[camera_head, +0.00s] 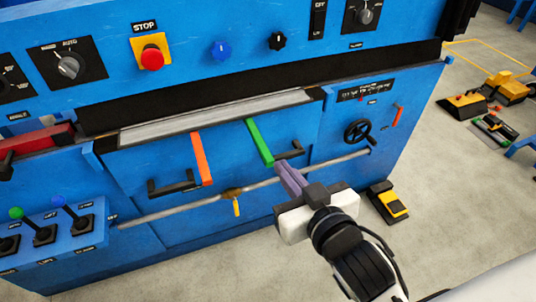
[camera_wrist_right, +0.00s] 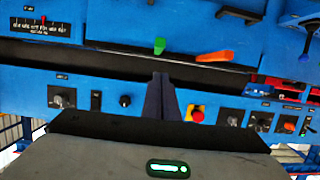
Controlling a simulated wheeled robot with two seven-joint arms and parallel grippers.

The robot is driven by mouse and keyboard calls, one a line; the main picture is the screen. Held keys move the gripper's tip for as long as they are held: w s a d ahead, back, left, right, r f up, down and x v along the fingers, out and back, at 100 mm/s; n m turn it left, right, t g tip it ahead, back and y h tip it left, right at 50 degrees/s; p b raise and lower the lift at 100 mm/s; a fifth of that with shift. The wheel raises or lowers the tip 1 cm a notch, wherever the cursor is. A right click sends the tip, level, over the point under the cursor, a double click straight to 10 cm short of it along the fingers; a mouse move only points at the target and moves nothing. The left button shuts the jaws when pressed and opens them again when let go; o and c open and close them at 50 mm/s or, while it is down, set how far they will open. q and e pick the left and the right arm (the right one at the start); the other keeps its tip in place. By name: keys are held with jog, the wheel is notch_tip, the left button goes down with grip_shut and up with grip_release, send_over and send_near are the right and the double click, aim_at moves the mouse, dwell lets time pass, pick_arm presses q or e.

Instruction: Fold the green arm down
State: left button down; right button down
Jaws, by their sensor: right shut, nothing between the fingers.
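The green arm (camera_head: 260,142) is a short bar on the blue machine front, below the grey strip. It slants from upper left to lower right in the head view. In the wrist view, which looks upside down, the green arm (camera_wrist_right: 159,46) shows as a short piece just beyond my fingertips. My right gripper (camera_head: 282,170) is shut and empty, with its fingertips close by the green arm's lower end. I cannot tell whether they touch. The same fingers (camera_wrist_right: 160,78) point at it in the wrist view. My left gripper is not in view.
An orange arm (camera_head: 201,158) stands left of the green one. Black handles (camera_head: 173,184) and a grey rail (camera_head: 170,212) stick out below. A black handwheel (camera_head: 357,131) is to the right. A red stop button (camera_head: 152,58) is above. The floor at right holds foot pedals (camera_head: 388,202).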

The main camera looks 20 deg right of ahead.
notch_tip(320, 180, up, 2)
jog(key=shift+w+d+r, duration=0.1)
jog(key=shift+w+d, duration=0.05)
send_over(268, 158)
notch_tip(268, 158, down, 2)
jog(key=shift+w+f+t, duration=0.15)
jog(key=shift+f+t, duration=0.1)
jog(key=shift+t, duration=0.05)
notch_tip(268, 158, down, 3)
jog(key=shift+r+b, duration=0.1)
jog(key=shift+b, duration=0.4)
jog(key=shift+s+f, duration=0.2)
jog(key=shift+f, duration=0.45)
